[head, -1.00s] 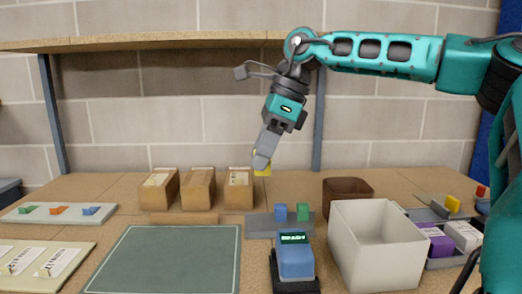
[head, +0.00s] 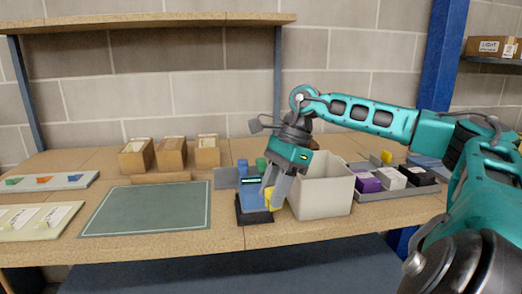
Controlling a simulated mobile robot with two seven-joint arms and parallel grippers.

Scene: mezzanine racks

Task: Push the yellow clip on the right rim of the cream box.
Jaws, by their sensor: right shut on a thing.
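The cream box (head: 326,199) stands open-topped on the workbench, right of the middle. My right gripper (head: 271,192) points down and is shut on the yellow clip (head: 270,198). It holds the clip left of the cream box, in front of a blue device. The clip is apart from the box's right rim. My gripper and arm cover the box's back left part. My left gripper is out of view.
The blue device (head: 252,201) with a lit display stands beside the box. A grey tray (head: 398,191) with purple, white and black boxes is to the right. Several cardboard boxes (head: 172,153) stand behind a clear green mat (head: 147,209).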

